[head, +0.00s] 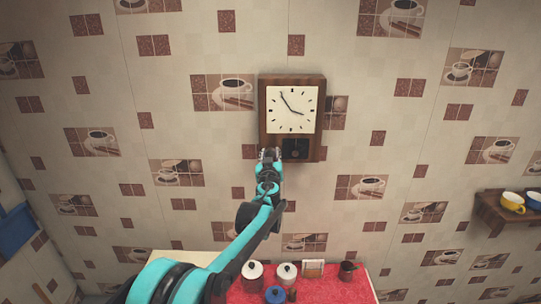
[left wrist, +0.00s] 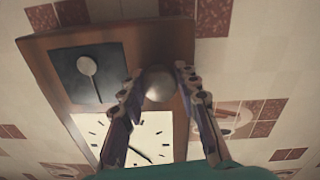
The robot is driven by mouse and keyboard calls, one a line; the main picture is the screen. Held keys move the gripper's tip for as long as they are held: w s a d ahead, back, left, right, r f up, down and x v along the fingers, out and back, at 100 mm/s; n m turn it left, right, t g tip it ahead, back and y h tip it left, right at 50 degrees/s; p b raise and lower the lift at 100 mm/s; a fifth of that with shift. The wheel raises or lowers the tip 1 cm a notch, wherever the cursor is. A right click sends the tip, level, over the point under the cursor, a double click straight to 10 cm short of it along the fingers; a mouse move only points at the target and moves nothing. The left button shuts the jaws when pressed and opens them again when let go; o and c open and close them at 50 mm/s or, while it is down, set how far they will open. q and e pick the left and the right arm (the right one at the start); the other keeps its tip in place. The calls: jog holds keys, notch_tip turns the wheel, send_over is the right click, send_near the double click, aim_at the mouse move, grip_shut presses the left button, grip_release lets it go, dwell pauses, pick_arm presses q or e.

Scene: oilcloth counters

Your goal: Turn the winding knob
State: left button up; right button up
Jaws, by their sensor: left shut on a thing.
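A wooden wall clock (head: 264,112) with a square white face hangs on the tiled wall in the head view. Low on it is a dark window (head: 297,146) with a small pendulum. My left gripper (head: 269,156) is at the clock's lower left corner, beside the window, and hides the knob there. In the left wrist view the clock appears upside down. The round, dull winding knob (left wrist: 158,83) sits between the two fingers of my left gripper (left wrist: 156,88), one on each side; they are shut on it. My right gripper is not in view.
A wooden shelf (head: 492,212) at the right carries a yellow cup (head: 512,203) and a blue one. The wall around the clock is clear.

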pick_arm(q)
jog(key=shift+m, duration=0.4)
jog(key=m+b, duration=0.1)
jog(key=m, duration=0.1)
jog(key=shift+m+b, duration=0.3)
jog(key=shift+m, duration=0.1)
jog(key=m+b, duration=0.1)
jog(key=m, duration=0.3)
jog(key=m+b, duration=0.1)
jog(key=m, duration=0.8)
jog(key=shift+m+y+b, duration=0.3)
jog(key=shift+b, duration=0.1)
jog(key=shift+d, duration=0.1)
jog(key=o, duration=1.2)
jog(key=shift+s, duration=0.1)
